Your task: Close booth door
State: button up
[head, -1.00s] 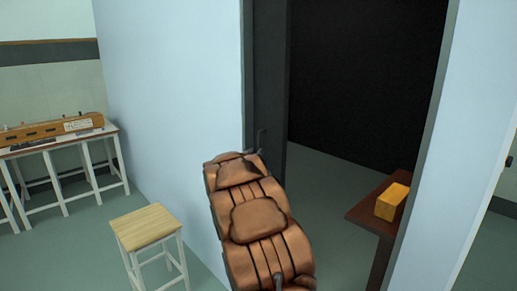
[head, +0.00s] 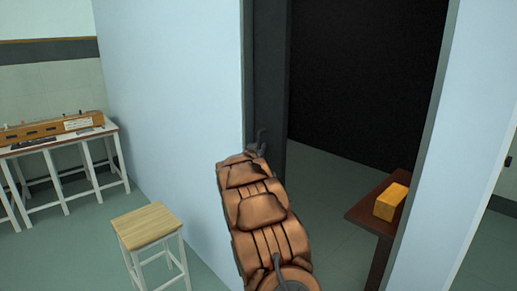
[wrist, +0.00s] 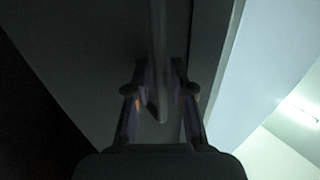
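The booth door (head: 268,75) is a dark grey panel at the left side of the doorway in the head view. The doorway stands open. In the wrist view the door (wrist: 100,60) fills much of the upper picture. A grey upright door handle (wrist: 159,50) runs down between the fingers of my gripper (wrist: 160,88). The fingers are apart, one on each side of the handle, and I see no clear grip on it. In the head view my gripper (head: 256,148) is at the door's handle side, mostly hidden by my copper-coloured arm.
A brown table (head: 368,212) with a yellow box (head: 391,202) stands inside the doorway at right. A wooden-topped stool (head: 146,226) stands left of my arm. A white bench (head: 62,140) with an instrument is at far left. Floor inside the booth is clear near the door.

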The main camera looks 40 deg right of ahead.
grip_shut()
jog(key=shift+s, duration=0.1)
dwell(0.4)
